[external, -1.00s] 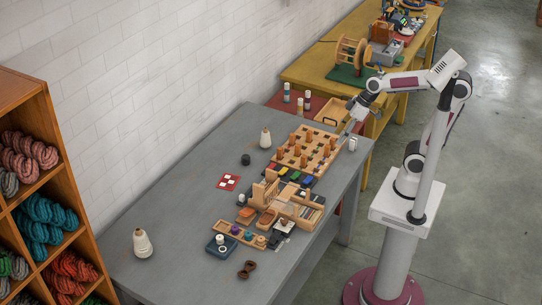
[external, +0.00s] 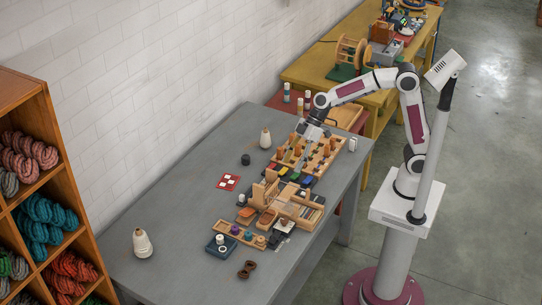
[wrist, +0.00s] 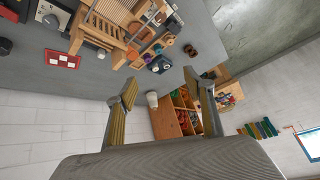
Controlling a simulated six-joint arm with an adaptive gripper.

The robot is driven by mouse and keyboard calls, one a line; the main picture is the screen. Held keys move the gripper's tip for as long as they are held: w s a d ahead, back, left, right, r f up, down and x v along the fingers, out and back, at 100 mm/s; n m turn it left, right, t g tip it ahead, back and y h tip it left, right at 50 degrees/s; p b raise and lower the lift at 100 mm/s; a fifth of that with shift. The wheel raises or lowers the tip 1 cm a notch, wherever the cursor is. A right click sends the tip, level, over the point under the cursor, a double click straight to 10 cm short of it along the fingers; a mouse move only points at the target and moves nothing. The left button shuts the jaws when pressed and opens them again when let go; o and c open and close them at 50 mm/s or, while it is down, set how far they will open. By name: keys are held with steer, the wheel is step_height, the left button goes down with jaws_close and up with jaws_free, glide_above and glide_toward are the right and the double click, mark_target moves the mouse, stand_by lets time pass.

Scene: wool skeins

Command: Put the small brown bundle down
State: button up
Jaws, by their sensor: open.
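A small dark brown bundle (external: 247,269), pinched in the middle, lies flat on the grey table (external: 180,215) near its front edge. It also shows in the wrist view (wrist: 190,50) near the table's edge, apart from other things. My gripper (external: 299,158) is over the pegboard (external: 320,160), well away from the bundle. In the wrist view my gripper's two fingers (wrist: 160,83) stand wide apart with nothing held between them.
A wooden rack (external: 298,207) and a tray with several round pieces (external: 240,233) stand between my gripper and the bundle. A blue tray (external: 221,247) lies close to the bundle. Thread cones (external: 142,243) stand on the table. The table's left part is mostly clear.

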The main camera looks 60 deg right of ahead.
steer(key=w+a+f+n+g+y, duration=0.1)
steer(key=a+f+n, duration=0.1)
steer(key=a+f, duration=0.45)
steer(key=w+a+f+n+y, duration=0.1)
steer(key=w+a+f+n, duration=0.15)
steer(key=a, duration=0.65)
steer(key=n+g, duration=0.1)
steer(key=n, duration=0.1)
glide_toward(252, 262)
steer(key=shift+w+a+f, duration=0.2)
steer(key=shift+w+a, duration=0.15)
steer(key=shift+w, duration=0.2)
steer(key=shift+s+a+f, duration=0.15)
steer(key=shift+a+f, duration=0.2)
steer(key=shift+f, duration=0.1)
steer(key=shift+x, duration=1.3)
steer(key=shift+s+x, duration=0.2)
steer(key=shift+x, duration=2.35)
steer(key=shift+f, duration=0.1)
